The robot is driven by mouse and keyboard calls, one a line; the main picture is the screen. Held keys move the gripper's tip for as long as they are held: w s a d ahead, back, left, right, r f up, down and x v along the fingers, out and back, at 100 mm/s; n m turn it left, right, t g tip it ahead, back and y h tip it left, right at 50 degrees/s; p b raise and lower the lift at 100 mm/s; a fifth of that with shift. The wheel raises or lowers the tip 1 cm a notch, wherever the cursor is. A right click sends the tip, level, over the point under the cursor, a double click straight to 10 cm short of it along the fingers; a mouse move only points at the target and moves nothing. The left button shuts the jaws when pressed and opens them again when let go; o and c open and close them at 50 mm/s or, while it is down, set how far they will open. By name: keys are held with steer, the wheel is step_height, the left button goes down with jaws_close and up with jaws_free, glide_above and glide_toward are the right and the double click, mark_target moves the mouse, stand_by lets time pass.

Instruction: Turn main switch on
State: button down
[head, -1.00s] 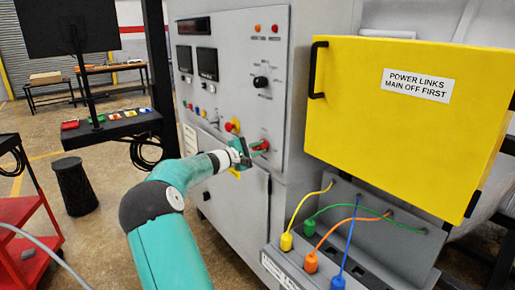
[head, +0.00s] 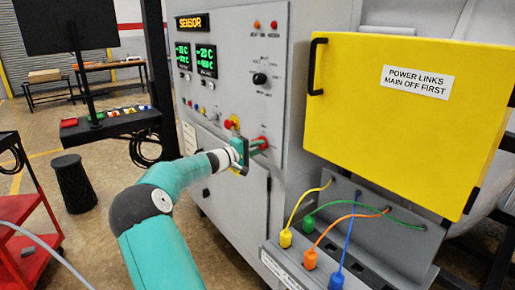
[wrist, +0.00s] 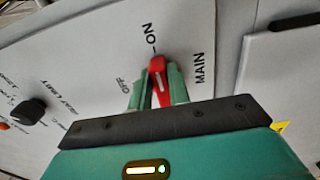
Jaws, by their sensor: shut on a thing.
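The main switch is a red knob (wrist: 158,80) labelled MAIN in the wrist view, with OFF and ON marks on the grey panel. Its white pointer line lies toward the ON mark. My gripper (wrist: 158,88) is shut on the knob, one green finger on each side. In the head view the gripper (head: 256,146) reaches the lower right of the control panel (head: 230,100), and part of the red knob (head: 263,142) shows beyond the fingers. The panel displays (head: 194,60) are lit, with SENSOR (head: 193,23) in yellow and green digits below.
A yellow box (head: 400,130) marked POWER LINKS MAIN OFF FIRST stands right of the panel. Yellow, green, orange and blue cables (head: 347,235) plug in beneath it. A red cart (head: 30,225) and a dark stool (head: 74,185) stand at left.

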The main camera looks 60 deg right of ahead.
steer(key=c, duration=1.3)
jaws_free()
steer(key=shift+w+a, duration=0.1)
steer(key=v, duration=1.3)
steer(key=shift+w+a, duration=0.1)
steer(key=shift+a, duration=0.2)
